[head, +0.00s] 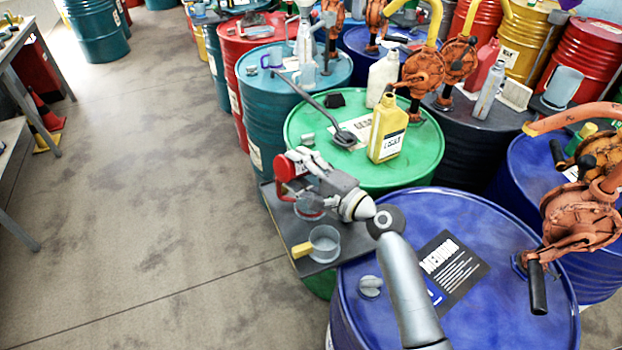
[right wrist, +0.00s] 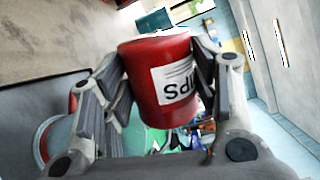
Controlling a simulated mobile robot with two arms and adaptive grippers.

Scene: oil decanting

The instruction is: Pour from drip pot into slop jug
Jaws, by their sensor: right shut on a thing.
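My right gripper (head: 318,170) comes in from the lower right in the head view and is shut on the red drip pot (head: 288,172). I cannot tell which one is the slop jug. My left gripper is not in view.
Both jugs stand on a dark grey board (head: 330,264) beside the blue drum (head: 385,275). The green drum (head: 310,135) behind holds a yellow oil bottle (head: 387,130) and a ladle (head: 340,132). Orange hand pumps (head: 580,215) rise at right. Open floor lies left.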

